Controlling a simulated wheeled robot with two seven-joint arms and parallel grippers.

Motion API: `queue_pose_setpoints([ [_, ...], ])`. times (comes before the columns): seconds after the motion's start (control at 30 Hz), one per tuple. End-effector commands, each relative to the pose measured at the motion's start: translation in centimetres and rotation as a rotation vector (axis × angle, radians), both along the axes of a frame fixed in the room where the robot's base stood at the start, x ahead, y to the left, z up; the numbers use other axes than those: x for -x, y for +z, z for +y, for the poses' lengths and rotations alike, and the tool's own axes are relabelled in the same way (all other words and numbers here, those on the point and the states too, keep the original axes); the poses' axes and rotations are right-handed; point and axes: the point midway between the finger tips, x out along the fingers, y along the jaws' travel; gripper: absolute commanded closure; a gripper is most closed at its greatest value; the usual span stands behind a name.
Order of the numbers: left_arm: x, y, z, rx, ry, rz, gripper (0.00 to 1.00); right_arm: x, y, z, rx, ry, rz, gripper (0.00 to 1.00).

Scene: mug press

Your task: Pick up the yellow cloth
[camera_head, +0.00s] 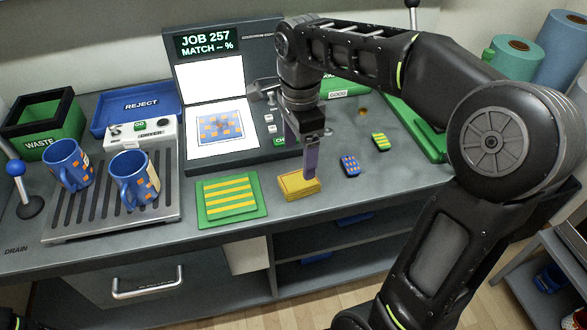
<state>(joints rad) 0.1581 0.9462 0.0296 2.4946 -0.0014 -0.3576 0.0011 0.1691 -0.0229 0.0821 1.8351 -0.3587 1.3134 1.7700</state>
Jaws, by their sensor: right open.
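The yellow cloth (296,186) is a small folded pad lying on the grey counter, right of a green mat with yellow stripes. My right gripper (311,172) points down at the cloth's right part, its fingers at or just above the cloth. It is open; whether its fingers touch the cloth cannot be told. The fingers hide a little of the cloth's back right edge. My left gripper is not in view.
The green striped mat (231,200) lies close left of the cloth. Two blue mugs (136,178) stand on the drain tray (110,222). A blue dotted pad (350,165) and a green striped pad (381,142) lie to the right. The press station (228,95) stands behind.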

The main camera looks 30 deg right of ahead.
Motion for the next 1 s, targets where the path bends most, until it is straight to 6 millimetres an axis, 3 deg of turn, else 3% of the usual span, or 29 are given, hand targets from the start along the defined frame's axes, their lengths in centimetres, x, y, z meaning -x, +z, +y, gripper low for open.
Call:
queue_pose_setpoints([
  [0.27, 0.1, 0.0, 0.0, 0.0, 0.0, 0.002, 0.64, 0.0, 0.0, 0.0, 0.001, 0.0, 0.001, 0.2],
  [0.57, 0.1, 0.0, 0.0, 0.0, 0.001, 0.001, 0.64, 0.0, -2.5, 0.0, 0.001, 0.0, 0.002, 0.2],
  [0.87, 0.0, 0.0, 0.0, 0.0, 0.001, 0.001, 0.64, 0.0, -2.7, 0.0, 0.001, 0.0, 0.001, 0.2],
  [1.0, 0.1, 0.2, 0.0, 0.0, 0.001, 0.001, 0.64, 0.0, -3.7, -0.1, 0.0, 0.0, 0.004, 0.2],
])
